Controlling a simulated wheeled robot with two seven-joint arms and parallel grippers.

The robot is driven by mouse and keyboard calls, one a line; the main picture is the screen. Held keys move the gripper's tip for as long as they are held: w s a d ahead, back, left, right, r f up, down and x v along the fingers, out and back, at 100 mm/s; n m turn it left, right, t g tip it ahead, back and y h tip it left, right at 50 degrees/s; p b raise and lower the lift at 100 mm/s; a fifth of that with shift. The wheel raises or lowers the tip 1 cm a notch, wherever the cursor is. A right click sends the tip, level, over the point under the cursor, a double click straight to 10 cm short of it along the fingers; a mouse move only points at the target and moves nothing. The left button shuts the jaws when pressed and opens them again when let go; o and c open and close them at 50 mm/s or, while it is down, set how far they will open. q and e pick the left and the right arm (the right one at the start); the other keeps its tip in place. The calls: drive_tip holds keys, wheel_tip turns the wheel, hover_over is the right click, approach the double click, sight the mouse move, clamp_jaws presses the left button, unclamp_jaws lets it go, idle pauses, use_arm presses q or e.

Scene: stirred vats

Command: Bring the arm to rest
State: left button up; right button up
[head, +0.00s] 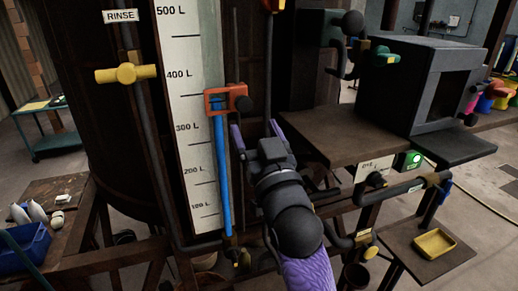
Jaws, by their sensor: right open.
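My right arm comes up from the bottom, with a purple sleeve and a dark wrist. Its right gripper (256,131) has two purple-tipped fingers spread apart with nothing seen between them. It is in front of the dark vat (100,130), just right of the white level scale (190,110). An orange-red bracket with a dark knob (226,100) sits on the blue gauge tube (222,170), close to the gripper's left finger. Whether they touch is unclear. My left gripper is not in view.
A yellow valve handle (126,74) is on a pipe at left. A brown shelf (345,135) and a dark box (420,85) stand close at right, above pipes with a lit green button (413,160). A yellow tray (435,243) and a blue bin (22,245) are lower down.

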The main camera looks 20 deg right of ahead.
drive_tip(key=shift+v, duration=1.15)
drive_tip(key=shift+f, duration=0.1)
